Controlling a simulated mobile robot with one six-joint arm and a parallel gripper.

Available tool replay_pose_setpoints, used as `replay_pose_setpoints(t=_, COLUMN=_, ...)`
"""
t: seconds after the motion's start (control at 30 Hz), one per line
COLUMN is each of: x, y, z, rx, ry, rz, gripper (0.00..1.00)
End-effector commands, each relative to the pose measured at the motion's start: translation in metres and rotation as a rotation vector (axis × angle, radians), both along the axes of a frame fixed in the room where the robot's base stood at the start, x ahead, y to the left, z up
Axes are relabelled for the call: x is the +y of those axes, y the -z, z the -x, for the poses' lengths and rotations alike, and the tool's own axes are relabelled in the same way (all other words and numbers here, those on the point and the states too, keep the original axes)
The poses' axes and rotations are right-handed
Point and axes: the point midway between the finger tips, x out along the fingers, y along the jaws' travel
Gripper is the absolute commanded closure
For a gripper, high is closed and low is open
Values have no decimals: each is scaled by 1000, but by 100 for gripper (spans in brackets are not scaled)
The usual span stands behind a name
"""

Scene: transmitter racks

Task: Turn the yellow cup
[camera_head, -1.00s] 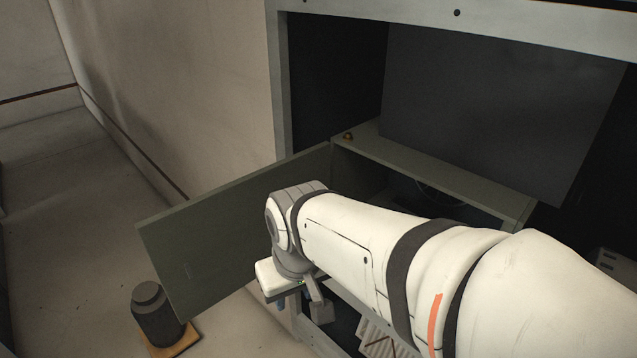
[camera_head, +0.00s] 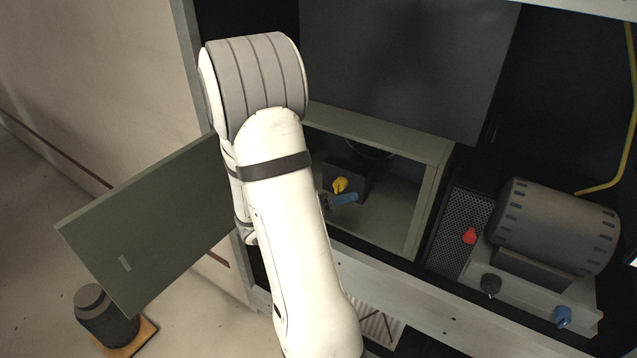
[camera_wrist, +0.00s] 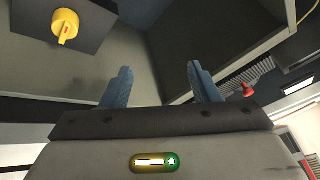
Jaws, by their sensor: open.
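The yellow cup (camera_head: 339,184) looks like a small round knob with a raised grip on a dark block (camera_head: 350,170) inside an open green-grey box. In the wrist view the yellow cup (camera_wrist: 66,26) is at the upper left, with a small red mark on its grip. My gripper (camera_wrist: 160,70) is open and empty, its blue fingers apart. The cup lies to the left of both fingers there, not between them. In the head view a blue finger of my gripper (camera_head: 343,199) shows just below the cup; the rest is hidden behind my arm.
The box's door (camera_head: 150,225) stands open at the left. The box frame (camera_head: 430,200) bounds the opening. To its right are a perforated panel (camera_head: 462,215), a red knob (camera_head: 470,236) and a grey ribbed cylinder (camera_head: 555,225). A dark panel (camera_head: 400,60) hangs above.

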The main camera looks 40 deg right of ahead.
Motion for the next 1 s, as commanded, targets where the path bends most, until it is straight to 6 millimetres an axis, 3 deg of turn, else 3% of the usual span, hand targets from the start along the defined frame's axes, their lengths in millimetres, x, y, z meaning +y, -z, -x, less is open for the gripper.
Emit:
replay_pose_setpoints(t=0.1, x=-20, y=28, z=-29, rx=312, ry=-189, rz=68, gripper=45)
replay_pose_setpoints(t=0.33, x=-28, y=73, z=-68, rx=675, ry=-448, rz=166, gripper=45)
replay_pose_setpoints(t=0.57, x=-36, y=86, z=-81, rx=762, ry=-516, rz=197, gripper=45)
replay_pose_setpoints(t=1.0, x=-96, y=85, z=-98, rx=760, ry=-515, rz=195, gripper=45)
